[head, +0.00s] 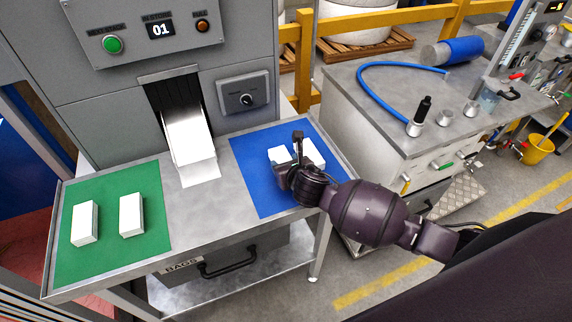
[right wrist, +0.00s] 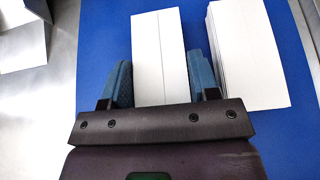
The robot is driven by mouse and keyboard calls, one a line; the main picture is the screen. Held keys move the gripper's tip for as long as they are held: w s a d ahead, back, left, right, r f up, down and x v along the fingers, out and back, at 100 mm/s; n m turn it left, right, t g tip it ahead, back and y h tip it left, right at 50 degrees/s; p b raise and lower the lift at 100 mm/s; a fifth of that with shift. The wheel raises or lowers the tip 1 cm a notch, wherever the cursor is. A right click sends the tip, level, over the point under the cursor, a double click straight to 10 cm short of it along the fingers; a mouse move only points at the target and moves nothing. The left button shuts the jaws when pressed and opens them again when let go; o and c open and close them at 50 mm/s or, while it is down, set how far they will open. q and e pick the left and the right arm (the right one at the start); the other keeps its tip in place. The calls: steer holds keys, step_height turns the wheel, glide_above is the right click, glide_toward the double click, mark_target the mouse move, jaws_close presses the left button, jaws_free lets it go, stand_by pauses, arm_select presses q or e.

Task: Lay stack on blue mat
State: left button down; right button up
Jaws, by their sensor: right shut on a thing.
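The blue mat (head: 249,172) lies on the right part of the metal table. My right gripper (head: 290,163) is over the mat, shut on a white stack (right wrist: 160,58). In the right wrist view its blue finger pads press on both sides of that stack. A second white stack (right wrist: 248,55) lies on the mat just to the right, with a narrow gap between; it also shows in the head view (head: 312,153). I cannot tell whether the held stack touches the mat. My left gripper is not in view.
A green mat (head: 150,232) on the left of the table holds two white stacks (head: 85,223), (head: 131,214). A grey machine's chute (head: 188,138) comes down onto the table's middle, with white material on it. A workbench (head: 400,130) with a blue hose stands to the right.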

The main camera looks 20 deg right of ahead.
steer(key=shift+f, duration=0.15)
steer(key=o, duration=1)
steer(key=shift+c, duration=0.2)
steer(key=shift+s+r, duration=0.15)
steer(key=shift+r, duration=0.1)
steer(key=v, duration=1.1)
steer(key=shift+s+r+p, duration=0.2)
steer(key=shift+s+p, duration=0.1)
steer(key=shift+p, duration=0.05)
